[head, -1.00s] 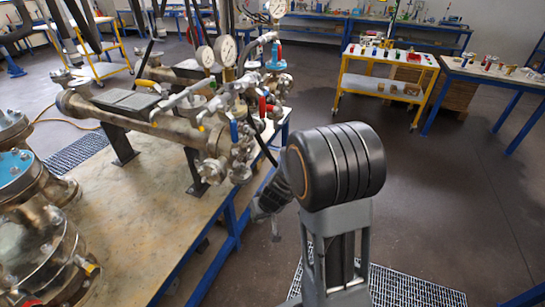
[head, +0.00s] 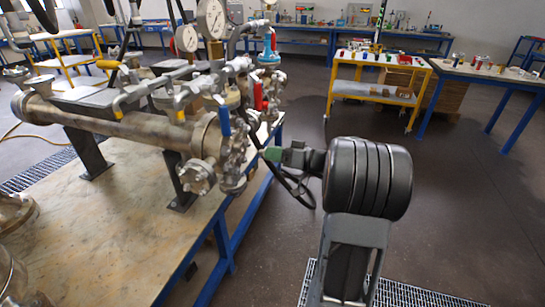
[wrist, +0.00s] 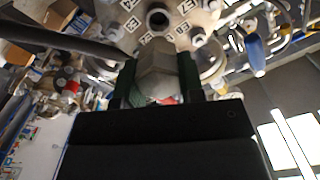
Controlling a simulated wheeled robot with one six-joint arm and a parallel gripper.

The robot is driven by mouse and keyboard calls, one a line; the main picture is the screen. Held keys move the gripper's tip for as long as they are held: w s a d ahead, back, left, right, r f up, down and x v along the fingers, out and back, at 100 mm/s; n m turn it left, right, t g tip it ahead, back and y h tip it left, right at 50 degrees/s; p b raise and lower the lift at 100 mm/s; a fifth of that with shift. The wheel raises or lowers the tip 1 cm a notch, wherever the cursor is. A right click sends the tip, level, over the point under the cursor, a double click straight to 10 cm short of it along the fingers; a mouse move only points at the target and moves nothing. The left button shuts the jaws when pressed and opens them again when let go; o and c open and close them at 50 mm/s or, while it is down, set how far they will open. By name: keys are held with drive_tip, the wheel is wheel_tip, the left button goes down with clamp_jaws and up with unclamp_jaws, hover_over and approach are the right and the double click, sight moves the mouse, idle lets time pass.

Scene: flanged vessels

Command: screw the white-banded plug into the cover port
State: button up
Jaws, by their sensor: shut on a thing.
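My gripper (wrist: 157,85) is shut on a grey hex-headed plug (wrist: 158,66), held between its two green fingers in the wrist view. I cannot make out a white band on it. Above the plug in that view is a round metal cover (wrist: 190,12) with a dark round port (wrist: 158,19), ringed by small white labels. The plug is apart from the port in the picture; the depth between them is unclear. In the head view my gripper (head: 268,154) points left towards the fittings at the vessel's end; the plug is too small to tell there.
The horizontal vessel (head: 115,124) with gauges, valves and coloured handles stands on a wooden-topped bench (head: 110,215). A blue handle (wrist: 255,52) and pipework lie at the right of the wrist view. A yellow trolley (head: 360,90) stands behind; the floor right of the bench is open.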

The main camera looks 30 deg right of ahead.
drive_tip(key=shift+d+r, duration=0.15)
drive_tip(key=shift+d, duration=0.1)
drive_tip(key=shift+f+b, duration=0.25)
drive_tip(key=shift+b, duration=0.55)
drive_tip(key=shift+r+b+x, duration=0.2)
drive_tip(key=shift+b+x, duration=1.05)
drive_tip(key=shift+x, duration=1.25)
drive_tip(key=shift+b, duration=1.35)
drive_tip(key=shift+w+a, duration=0.3)
drive_tip(key=shift+a, duration=0.05)
drive_tip(key=shift+w+a+b, duration=0.35)
drive_tip(key=shift+w+b, duration=0.05)
drive_tip(key=shift+b, duration=0.1)
